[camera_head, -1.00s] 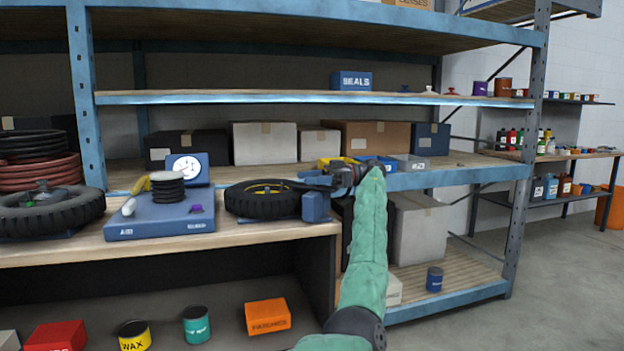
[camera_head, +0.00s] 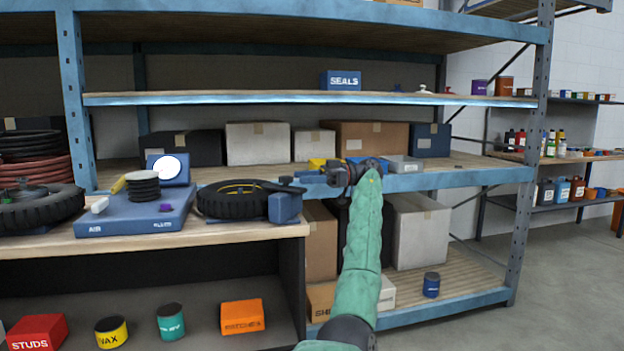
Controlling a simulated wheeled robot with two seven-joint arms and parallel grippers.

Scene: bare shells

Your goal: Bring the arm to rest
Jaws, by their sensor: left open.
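My left arm in its green sleeve rises from the bottom middle of the head view. Its dark left gripper (camera_head: 312,177) points left at the front edge of the blue shelf rack (camera_head: 440,181). The gripper is open, its fingers small and dark, and no held object shows. In the picture it lies just right of the tyre (camera_head: 240,200) and the small blue block (camera_head: 285,207) on the bench; I cannot tell whether it is clear of them. My right gripper is not in view.
The wooden bench (camera_head: 245,234) carries a blue scale (camera_head: 140,212) with stacked black discs and another tyre (camera_head: 35,208). Boxes, including a brown one (camera_head: 372,139), stand on the shelf behind the gripper. Open floor (camera_head: 560,270) lies at the right.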

